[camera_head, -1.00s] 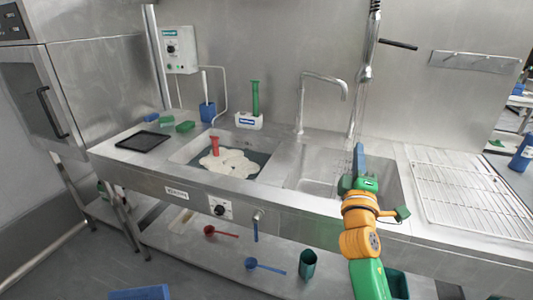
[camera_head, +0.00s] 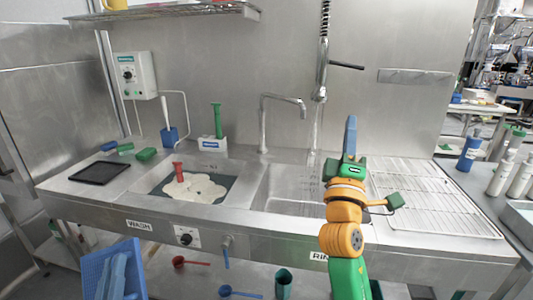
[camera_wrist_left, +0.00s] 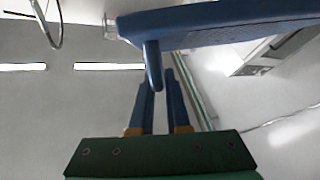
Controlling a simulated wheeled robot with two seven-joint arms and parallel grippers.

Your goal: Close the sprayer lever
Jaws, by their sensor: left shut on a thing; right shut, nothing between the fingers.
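The sprayer (camera_head: 319,92) hangs on a tall pipe at the back wall above the right basin. Its black lever (camera_head: 347,66) sticks out to the right, and a thin stream of water falls below it. My right gripper (camera_head: 350,132) is shut and empty, pointing up in front of the right basin, below the lever in the picture. My left gripper (camera_head: 113,274) is at the lower left of the head view, by a blue slatted piece (camera_head: 90,270). In the left wrist view its fingers (camera_wrist_left: 157,85) are shut on a blue peg (camera_wrist_left: 152,66) under a wide blue bar.
The curved faucet (camera_head: 281,98) stands left of the sprayer. The left basin (camera_head: 214,165) holds a pale cloth-like mass and a red tool. A wire rack (camera_head: 430,195) covers the right drainboard, and a black tray (camera_head: 100,172) lies at left. A shelf (camera_head: 180,14) hangs at upper left.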

